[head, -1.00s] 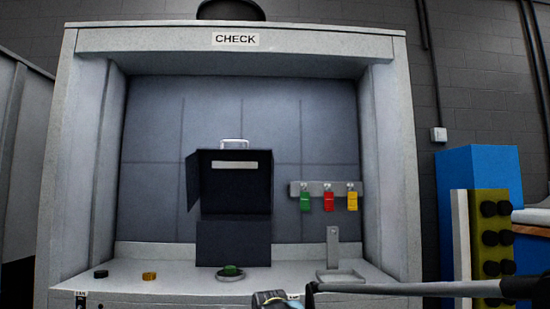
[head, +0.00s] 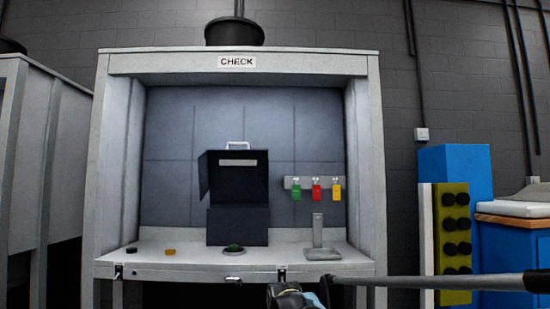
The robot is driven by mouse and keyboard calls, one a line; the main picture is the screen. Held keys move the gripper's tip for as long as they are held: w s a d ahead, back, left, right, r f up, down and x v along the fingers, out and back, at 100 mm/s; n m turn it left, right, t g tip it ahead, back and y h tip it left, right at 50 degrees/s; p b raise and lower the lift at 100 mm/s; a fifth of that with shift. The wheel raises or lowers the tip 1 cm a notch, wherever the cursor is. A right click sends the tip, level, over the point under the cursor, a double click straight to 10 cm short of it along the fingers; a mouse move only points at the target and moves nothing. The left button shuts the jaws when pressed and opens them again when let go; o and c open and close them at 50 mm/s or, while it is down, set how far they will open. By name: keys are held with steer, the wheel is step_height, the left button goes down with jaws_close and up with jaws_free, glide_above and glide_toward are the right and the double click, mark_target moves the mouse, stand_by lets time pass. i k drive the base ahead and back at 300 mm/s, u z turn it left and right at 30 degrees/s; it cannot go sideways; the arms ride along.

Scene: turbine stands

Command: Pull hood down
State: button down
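A dark box-like hood (head: 239,178) stands inside the booth marked CHECK, against the back wall. It has a silver handle (head: 237,146) on top and a pale label on its front. A flap stands out at its left side. A dark lower block (head: 238,226) sits directly beneath it on the bench. My gripper (head: 296,297) is at the bottom edge of the head view, partly cut off, in front of the bench and well apart from the hood. Its fingers cannot be made out.
The booth's bench (head: 190,258) holds a black knob, a yellow knob, a green button (head: 234,248) and a grey upright bracket (head: 318,232). Green, red and yellow tags (head: 316,190) hang at right. A blue cabinet (head: 456,165) stands right of the booth.

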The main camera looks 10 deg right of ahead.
mark_target(229, 175)
steer(key=z, duration=0.05)
steer(key=k, duration=0.1)
steer(key=z, duration=0.25)
steer(key=i, duration=1)
steer(key=z, duration=0.05)
